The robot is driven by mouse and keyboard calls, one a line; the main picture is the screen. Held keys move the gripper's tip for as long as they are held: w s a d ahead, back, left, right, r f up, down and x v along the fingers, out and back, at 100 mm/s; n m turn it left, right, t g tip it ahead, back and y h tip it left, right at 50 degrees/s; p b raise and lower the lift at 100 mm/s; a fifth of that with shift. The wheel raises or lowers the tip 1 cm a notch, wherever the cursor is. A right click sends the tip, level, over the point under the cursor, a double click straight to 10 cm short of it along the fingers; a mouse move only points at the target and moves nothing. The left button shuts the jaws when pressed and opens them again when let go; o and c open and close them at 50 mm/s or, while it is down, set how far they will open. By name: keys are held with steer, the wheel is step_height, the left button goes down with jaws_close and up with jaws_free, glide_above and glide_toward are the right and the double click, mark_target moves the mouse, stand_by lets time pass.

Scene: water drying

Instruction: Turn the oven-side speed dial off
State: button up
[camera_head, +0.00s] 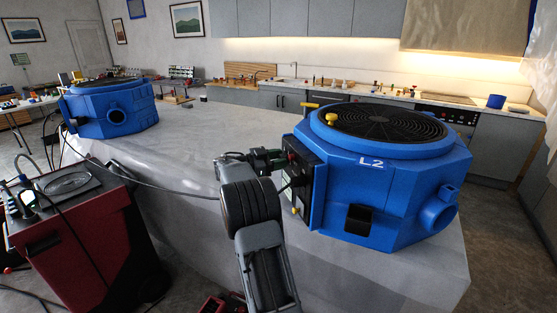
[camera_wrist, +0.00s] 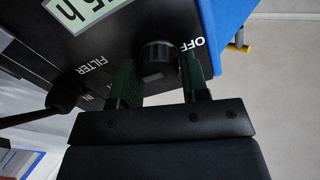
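The blue dryer marked L2 (camera_head: 400,190) stands on the grey island, on the side towards the oven. Its dark control panel (camera_head: 300,180) faces left. In the wrist view, the black round speed dial (camera_wrist: 158,56) sits on this panel, with OFF printed at its right and FILTER at its left. My gripper (camera_head: 272,158) is at the panel; in the wrist view its two dark green fingers (camera_wrist: 158,72) stand on either side of the dial. They look very close to its sides, but contact is not clear. The dial's setting is hard to read.
A second blue dryer (camera_head: 112,112) stands at the island's far left. A pale display (camera_wrist: 80,10) is above. A dark red cart (camera_head: 90,240) stands left of the island, with a cable crossing the island's side.

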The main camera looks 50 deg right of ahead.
steer(key=c, duration=0.5)
steer(key=shift+f+n+b, duration=0.1)
steer(key=shift+n+b, duration=0.2)
steer(key=shift+b, duration=0.15)
steer(key=shift+w+f+n+p, duration=0.1)
steer(key=shift+n+p, duration=2.9)
steer(key=shift+n, duration=5.8)
steer(key=shift+f+n+p, duration=0.1)
steer(key=shift+n+p, duration=2.9)
steer(key=shift+n, duration=5.8)
